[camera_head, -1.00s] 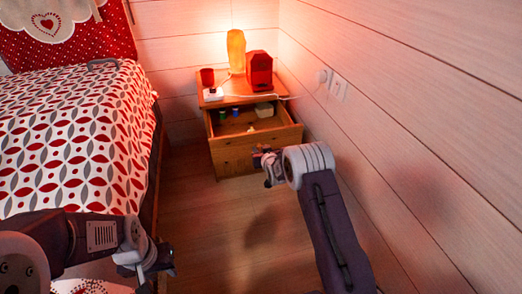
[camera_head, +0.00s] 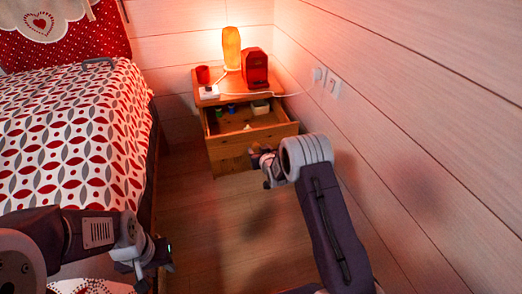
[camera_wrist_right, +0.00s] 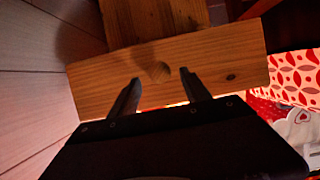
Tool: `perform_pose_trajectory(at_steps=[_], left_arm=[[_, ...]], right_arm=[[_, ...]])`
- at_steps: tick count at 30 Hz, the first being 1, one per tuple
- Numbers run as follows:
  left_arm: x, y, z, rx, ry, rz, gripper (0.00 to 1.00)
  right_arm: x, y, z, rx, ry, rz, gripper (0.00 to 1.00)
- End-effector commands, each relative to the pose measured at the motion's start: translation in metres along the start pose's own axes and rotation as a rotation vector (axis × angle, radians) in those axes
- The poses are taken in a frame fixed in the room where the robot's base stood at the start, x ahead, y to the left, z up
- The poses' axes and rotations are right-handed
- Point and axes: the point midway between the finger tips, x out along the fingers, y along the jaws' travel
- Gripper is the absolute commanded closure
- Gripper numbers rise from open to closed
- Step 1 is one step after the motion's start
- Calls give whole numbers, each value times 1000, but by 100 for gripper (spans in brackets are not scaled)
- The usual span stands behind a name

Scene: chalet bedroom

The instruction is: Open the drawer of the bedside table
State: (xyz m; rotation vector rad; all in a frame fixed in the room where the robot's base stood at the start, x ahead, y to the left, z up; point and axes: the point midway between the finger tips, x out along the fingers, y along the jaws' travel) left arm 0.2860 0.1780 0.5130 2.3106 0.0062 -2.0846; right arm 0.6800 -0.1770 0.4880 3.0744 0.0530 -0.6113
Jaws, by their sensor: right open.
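The wooden bedside table (camera_head: 208,76) stands in the corner beside the bed. Its drawer (camera_head: 230,158) is pulled out, and small things show inside it. My right gripper (camera_head: 262,158) is in front of the drawer's right part.
A lit lamp (camera_head: 231,48), a red box (camera_head: 255,68) and a red cup (camera_head: 203,75) stand on the table top. The bed (camera_head: 75,130) is on the left and the plank wall (camera_head: 430,110) close on the right. The floor (camera_head: 200,215) between is clear.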

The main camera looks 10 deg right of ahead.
Motion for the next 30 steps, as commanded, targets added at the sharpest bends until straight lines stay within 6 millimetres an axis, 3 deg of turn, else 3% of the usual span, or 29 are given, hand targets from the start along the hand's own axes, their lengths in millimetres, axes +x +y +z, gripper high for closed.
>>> perform_pose_trajectory(at_steps=[1, 3, 9, 25, 28, 30], left_arm=[[-13, 0, -1, 0, 0, 0, 64], [-21, 0, -2, 0, 0, 0, 64], [-32, 1, -3, 0, 0, 0, 64], [-32, 1, -3, 0, 0, 0, 64], [-32, 1, -3, 0, 0, 0, 64], [-33, 1, -3, 0, 0, 0, 64]], right_arm=[[-14, 0, -6, 0, -3, 0, 45], [-29, 0, -6, 1, -4, 1, 45], [-58, 0, -3, 1, 0, 1, 45], [-61, 0, -2, 0, 3, 0, 45], [-64, -1, -27, -2, 44, -1, 45], [-72, -2, -66, -4, 106, -3, 45]])
